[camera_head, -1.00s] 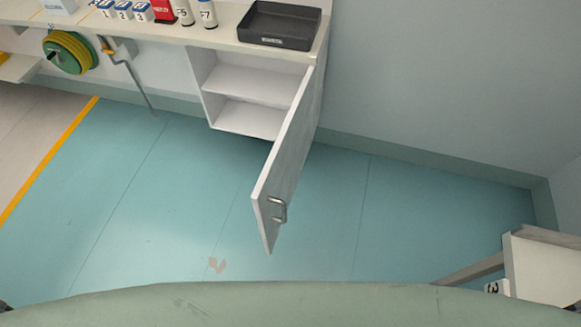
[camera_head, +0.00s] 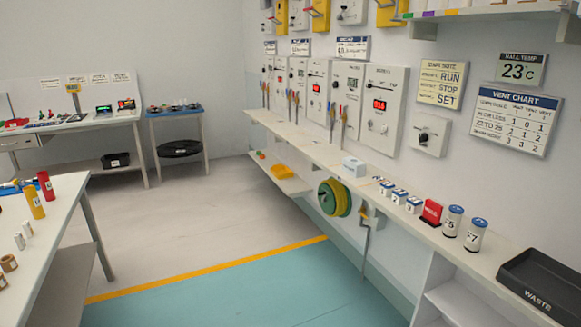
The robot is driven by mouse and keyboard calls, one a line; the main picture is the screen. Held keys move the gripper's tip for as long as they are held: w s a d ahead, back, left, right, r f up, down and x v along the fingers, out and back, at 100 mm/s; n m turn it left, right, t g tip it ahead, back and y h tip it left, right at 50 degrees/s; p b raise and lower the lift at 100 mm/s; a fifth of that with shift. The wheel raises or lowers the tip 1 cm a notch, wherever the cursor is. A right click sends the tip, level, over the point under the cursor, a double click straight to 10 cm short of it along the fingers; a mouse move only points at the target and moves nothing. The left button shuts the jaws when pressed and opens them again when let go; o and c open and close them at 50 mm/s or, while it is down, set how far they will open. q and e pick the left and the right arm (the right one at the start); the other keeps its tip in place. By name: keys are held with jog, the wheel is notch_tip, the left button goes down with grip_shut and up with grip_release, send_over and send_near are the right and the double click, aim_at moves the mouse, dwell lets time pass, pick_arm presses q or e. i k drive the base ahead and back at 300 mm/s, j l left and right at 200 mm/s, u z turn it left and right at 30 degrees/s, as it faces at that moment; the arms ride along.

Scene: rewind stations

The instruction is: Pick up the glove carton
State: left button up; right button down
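A small white carton (camera_head: 353,167) sits on the long wall counter (camera_head: 330,158), right of the middle of the head view. It may be the glove carton, but its label is too small to read. It stands upright and clear of the small blue-topped boxes to its right. Neither of my grippers is in view.
Small numbered boxes (camera_head: 400,197), a red block (camera_head: 431,212), two canisters (camera_head: 452,221) and a black waste tray (camera_head: 541,284) share the counter. A green-yellow reel (camera_head: 334,198) hangs below it. A table (camera_head: 70,200) stands left. The floor (camera_head: 240,298) between is clear.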

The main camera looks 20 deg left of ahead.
aim_at(354, 167)
jog(key=u, duration=0.15)
jog(key=i+j, duration=0.1)
jog(key=j, duration=0.15)
jog(key=i+j, duration=0.1)
jog(key=j, duration=0.15)
jog(key=i+j+z, duration=0.1)
jog(key=i+j, duration=0.15)
jog(key=i, duration=0.2)
jog(key=i+j+z, duration=0.1)
jog(key=i+j, duration=0.15)
jog(key=i, duration=0.2)
jog(key=i+j, duration=0.3)
jog(key=i+z, duration=0.05)
jog(key=i, duration=0.05)
